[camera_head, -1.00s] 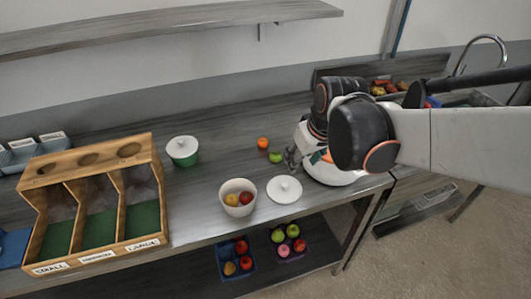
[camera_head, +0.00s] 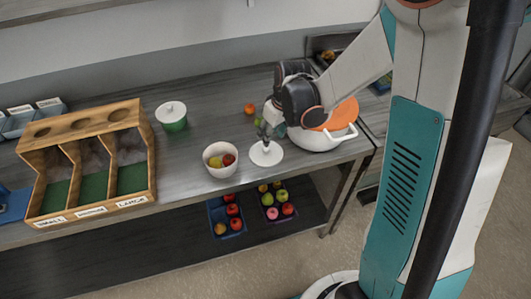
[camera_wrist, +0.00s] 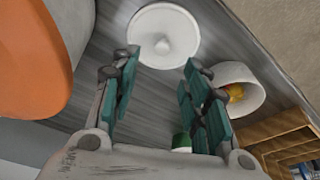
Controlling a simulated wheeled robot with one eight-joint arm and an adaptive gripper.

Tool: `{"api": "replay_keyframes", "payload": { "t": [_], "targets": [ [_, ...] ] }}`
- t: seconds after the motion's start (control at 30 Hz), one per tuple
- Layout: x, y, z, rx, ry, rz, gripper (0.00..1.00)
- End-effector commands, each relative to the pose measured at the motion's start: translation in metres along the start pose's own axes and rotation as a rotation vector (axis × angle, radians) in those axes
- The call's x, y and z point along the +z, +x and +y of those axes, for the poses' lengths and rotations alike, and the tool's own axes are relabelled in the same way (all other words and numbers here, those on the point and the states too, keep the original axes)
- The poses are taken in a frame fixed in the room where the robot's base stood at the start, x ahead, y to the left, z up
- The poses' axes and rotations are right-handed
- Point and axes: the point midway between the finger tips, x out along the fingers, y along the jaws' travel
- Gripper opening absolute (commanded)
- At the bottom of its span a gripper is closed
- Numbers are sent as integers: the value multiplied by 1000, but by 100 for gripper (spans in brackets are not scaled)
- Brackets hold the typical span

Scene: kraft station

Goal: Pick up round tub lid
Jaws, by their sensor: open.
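The round white tub lid (camera_head: 267,159) lies flat on the grey counter, with a small knob in its middle. In the wrist view the lid (camera_wrist: 165,20) is just beyond my fingertips, with its knob in line with the gap between them. My gripper (camera_head: 264,131) is at the lid's far side in the head view and hides part of that edge. In the wrist view my gripper (camera_wrist: 158,63) has its teal-padded fingers spread apart, with nothing between them. The open white tub (camera_head: 219,168), with fruit in it, stands left of the lid.
A white pot (camera_head: 325,141) with an orange top stands close right of the lid. An orange (camera_head: 249,108) lies behind. The counter's front edge is near the lid.

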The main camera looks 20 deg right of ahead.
Motion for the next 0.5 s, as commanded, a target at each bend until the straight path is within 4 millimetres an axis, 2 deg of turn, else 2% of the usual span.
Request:
{"api": "replay_keyframes", "payload": {
  "t": [0.03,0.1,0.5],
  "targets": [
    [0,11,0,0,0,0,42],
    [0,20,0,0,0,0,42],
    [1,47,-2,0,1,0,42]
  ]
}}
